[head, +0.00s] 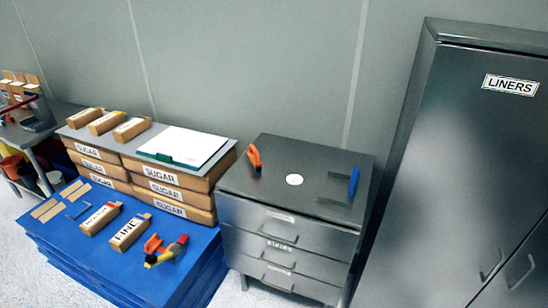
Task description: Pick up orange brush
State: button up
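An orange object (254,157) stands near the back left corner of the grey metal drawer cabinet's top (320,165); it may be the orange brush. A second orange object (153,244) lies on the blue platform (110,275), close to a yellow, dark and red item (170,252). Both orange things are small, and I cannot tell for certain which is a brush. My gripper is not in view.
A white disc (294,180) and a blue-handled item (353,183) lie on the cabinet top. Boxes marked SUGAR (176,191) are stacked at left, with papers (185,145) on top. A tall LINERS cabinet (450,150) stands right. Left, a cluttered table (40,135).

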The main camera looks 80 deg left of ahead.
aim_at(252, 154)
jog(key=z, duration=0.9)
jog(key=k, duration=2.1)
jog(key=u, duration=1.05)
